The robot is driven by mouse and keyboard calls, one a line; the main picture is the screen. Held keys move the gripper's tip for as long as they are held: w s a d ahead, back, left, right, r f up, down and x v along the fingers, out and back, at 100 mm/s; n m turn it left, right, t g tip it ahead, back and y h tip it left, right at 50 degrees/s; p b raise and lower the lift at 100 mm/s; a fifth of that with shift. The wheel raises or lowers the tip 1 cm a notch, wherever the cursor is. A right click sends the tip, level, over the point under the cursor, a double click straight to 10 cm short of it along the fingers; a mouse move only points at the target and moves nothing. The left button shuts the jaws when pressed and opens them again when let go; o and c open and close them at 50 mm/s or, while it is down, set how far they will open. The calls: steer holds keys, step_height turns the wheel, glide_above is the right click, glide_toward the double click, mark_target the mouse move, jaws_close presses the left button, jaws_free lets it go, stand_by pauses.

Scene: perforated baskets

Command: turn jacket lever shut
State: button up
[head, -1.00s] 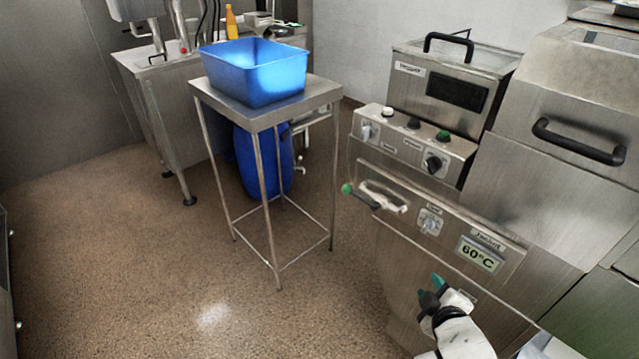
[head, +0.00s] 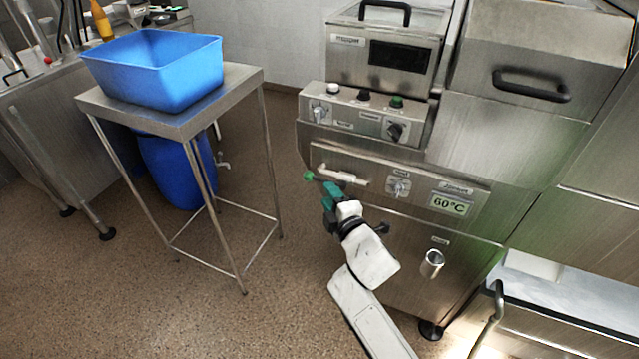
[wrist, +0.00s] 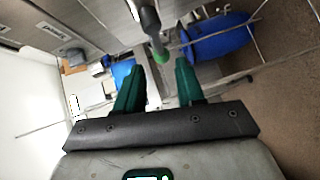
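The lever (head: 318,178) has a green ball tip and sticks out to the left from the front panel of the steel machine, beside a pale handle-like fitting (head: 342,174). Its green knob also shows in the wrist view (wrist: 163,57), at the end of a grey shaft. My gripper (head: 332,190) has green fingers and is just below and right of the knob in the head view. In the wrist view my gripper (wrist: 157,75) is open, with the knob seen between and just past the fingertips. I cannot tell whether anything touches.
A panel dial (head: 398,187) and a 60°C display (head: 448,204) are right of the lever. A drain pipe (head: 432,263) juts out lower down. A steel stand (head: 246,80) with a blue tub (head: 155,70) is at left. Open floor lies between stand and machine.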

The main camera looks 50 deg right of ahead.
mark_target(320, 181)
steer(key=x, duration=0.6)
steer(key=shift+d, duration=0.1)
steer(key=shift+s, duration=0.1)
jaws_close()
stand_by(1.2)
